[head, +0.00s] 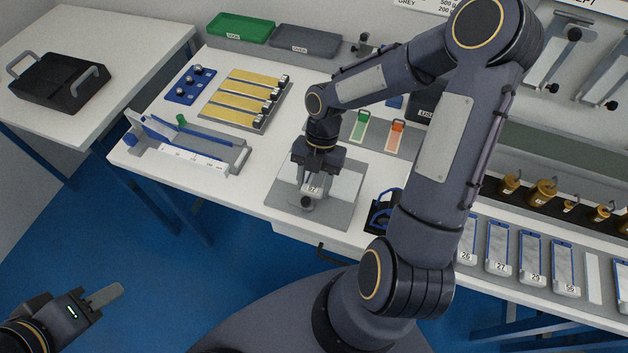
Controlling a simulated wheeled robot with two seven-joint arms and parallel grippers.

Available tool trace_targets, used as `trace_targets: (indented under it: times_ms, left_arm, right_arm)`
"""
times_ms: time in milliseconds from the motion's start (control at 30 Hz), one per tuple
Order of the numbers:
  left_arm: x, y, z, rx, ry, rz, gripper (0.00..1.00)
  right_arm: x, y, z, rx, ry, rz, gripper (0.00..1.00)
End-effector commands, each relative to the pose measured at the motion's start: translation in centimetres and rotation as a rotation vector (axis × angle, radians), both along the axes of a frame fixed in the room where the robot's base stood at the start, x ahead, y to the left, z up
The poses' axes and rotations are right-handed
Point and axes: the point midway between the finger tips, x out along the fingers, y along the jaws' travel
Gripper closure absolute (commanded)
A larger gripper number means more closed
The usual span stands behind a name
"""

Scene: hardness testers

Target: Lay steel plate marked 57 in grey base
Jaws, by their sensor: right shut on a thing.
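The steel plate marked 57 (312,188) is in my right gripper (316,180), in the middle of the head view. The gripper points down, shut on the plate, and its body hides much of it. The grey base (345,212) lies on the white bench directly below, with a pale surface showing at both sides of the gripper. I cannot tell whether the plate touches the base. My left gripper (106,295) is at the lower left, over the blue floor and away from the bench; its finger opening is not clear from this angle.
Several marked plates (507,255) stand in a row at the right, beside brass weights (543,192). A black-and-blue item (384,212) sits close right of the base. A grey tray with blue strips (190,145) and yellow strips (245,97) lie left. Green and orange tags (397,138) lie behind.

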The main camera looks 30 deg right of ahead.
Motion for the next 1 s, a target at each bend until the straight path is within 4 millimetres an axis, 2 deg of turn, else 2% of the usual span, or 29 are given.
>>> trace_targets:
  times_ms: [1000]
  left_arm:
    - [0.00, 0.00, -0.22, 0.000, 0.000, 0.000, 0.64]
  right_arm:
    - [0.01, 0.01, -0.48, 0.001, -0.001, 0.000, 0.82]
